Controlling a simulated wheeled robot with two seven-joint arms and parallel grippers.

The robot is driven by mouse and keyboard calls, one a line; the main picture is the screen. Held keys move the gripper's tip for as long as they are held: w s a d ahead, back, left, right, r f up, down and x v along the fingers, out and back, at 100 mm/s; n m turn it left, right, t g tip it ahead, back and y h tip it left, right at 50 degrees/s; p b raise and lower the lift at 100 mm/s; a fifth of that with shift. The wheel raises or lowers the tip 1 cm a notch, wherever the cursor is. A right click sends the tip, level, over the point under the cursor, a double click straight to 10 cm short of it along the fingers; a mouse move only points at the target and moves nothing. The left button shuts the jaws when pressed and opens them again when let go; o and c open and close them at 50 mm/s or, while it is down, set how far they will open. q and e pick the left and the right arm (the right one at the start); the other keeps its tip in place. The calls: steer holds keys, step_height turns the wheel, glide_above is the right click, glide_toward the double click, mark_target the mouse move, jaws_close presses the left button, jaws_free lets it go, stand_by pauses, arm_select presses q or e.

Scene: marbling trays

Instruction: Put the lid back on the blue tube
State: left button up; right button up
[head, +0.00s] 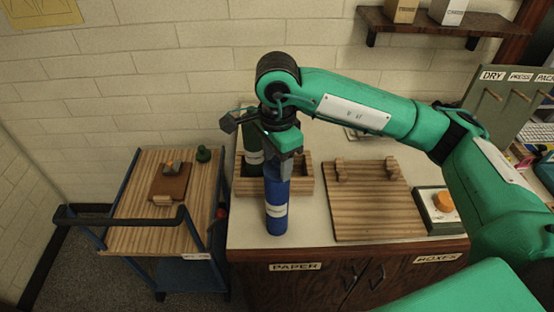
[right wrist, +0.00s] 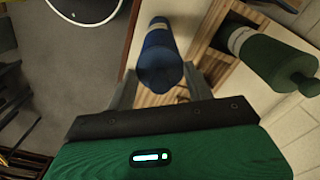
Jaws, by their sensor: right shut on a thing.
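The blue tube (head: 277,215), with a pale label band, is upright over the front left of the counter. Whether its base touches the counter is hard to tell. My right gripper (head: 283,168) is at its upper end, fingers pointing down, and is shut on it. In the right wrist view the blue tube (right wrist: 160,60) lies between the fingertips (right wrist: 160,72). Its near end looks round and dark blue, with no knob visible. The fingers hide part of the top in the head view. I cannot pick out a separate blue lid. My left gripper is not in view.
A wooden rack (head: 303,185) behind holds a dark green tube (head: 251,158), whose knobbed top (right wrist: 305,85) shows in the wrist view. A cart (head: 130,225) at left carries a small dark green piece (head: 203,154).

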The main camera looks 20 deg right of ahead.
steer(key=b, duration=0.3)
steer(key=shift+f, duration=0.2)
stand_by(2.8)
steer(key=o, duration=1.5)
steer(key=shift+r, duration=0.15)
steer(key=shift+r+p, duration=1)
steer(key=shift+r, duration=2.4)
jaws_close()
